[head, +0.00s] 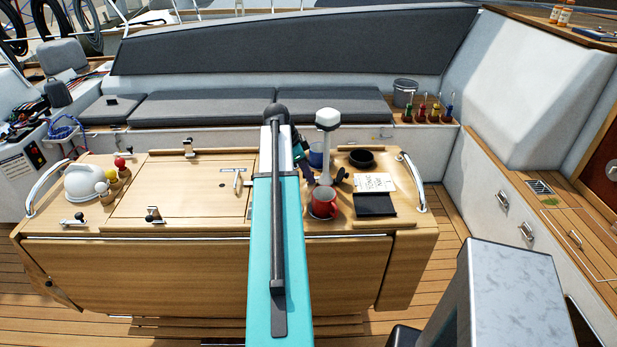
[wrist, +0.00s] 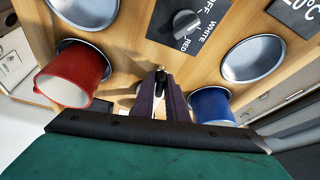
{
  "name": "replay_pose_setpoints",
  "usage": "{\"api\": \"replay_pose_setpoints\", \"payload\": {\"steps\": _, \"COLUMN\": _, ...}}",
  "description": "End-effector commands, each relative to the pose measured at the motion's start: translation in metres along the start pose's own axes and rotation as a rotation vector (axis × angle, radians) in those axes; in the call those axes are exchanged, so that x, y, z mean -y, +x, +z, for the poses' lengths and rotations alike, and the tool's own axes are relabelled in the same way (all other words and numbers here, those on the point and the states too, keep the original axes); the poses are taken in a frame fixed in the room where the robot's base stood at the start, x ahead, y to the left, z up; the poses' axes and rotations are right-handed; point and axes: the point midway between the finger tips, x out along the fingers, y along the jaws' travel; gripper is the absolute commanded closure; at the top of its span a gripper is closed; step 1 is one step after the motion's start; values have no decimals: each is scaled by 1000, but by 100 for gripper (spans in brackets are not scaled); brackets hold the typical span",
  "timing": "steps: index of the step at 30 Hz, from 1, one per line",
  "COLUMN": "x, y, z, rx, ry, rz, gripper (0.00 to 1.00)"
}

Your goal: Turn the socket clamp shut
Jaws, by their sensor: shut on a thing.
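The socket clamp (head: 341,176) shows in the head view as a small dark knobbed part beside the foot of a white post (head: 326,140) with a round cap. The post stands upright on the right half of the wooden table. My gripper (wrist: 161,80) is at the left of the post's foot, mostly hidden behind my arm in the head view. In the wrist view its dark fingers are shut close together on a small part, taken to be the clamp's. The fingers cover most of it, so the clamp's angle cannot be read.
A red mug (head: 324,204) stands in front of the post; a blue mug (head: 316,152) stands behind. A black bowl (head: 361,158), a white card (head: 375,182) and a black tray (head: 375,205) lie to the right. The wrist view also shows a dark switch panel (wrist: 205,20).

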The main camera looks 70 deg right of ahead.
Motion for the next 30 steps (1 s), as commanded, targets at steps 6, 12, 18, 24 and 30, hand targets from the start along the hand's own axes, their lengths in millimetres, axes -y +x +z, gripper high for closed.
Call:
{"api": "replay_pose_setpoints", "payload": {"steps": 6, "x": 4, "y": 0, "z": 0, "rx": -1, "ry": 128, "rz": 47, "gripper": 100}}
{"api": "replay_pose_setpoints", "payload": {"steps": 12, "x": 3, "y": -1, "z": 0, "rx": 0, "ry": 200, "rz": 77, "gripper": 100}}
{"api": "replay_pose_setpoints", "payload": {"steps": 18, "x": 2, "y": -2, "z": 0, "rx": 0, "ry": 223, "rz": 85, "gripper": 100}}
{"api": "replay_pose_setpoints", "payload": {"steps": 24, "x": 2, "y": -2, "z": 0, "rx": 0, "ry": 223, "rz": 85, "gripper": 100}}
{"api": "replay_pose_setpoints", "payload": {"steps": 30, "x": 2, "y": -2, "z": 0, "rx": 0, "ry": 222, "rz": 87, "gripper": 72}}
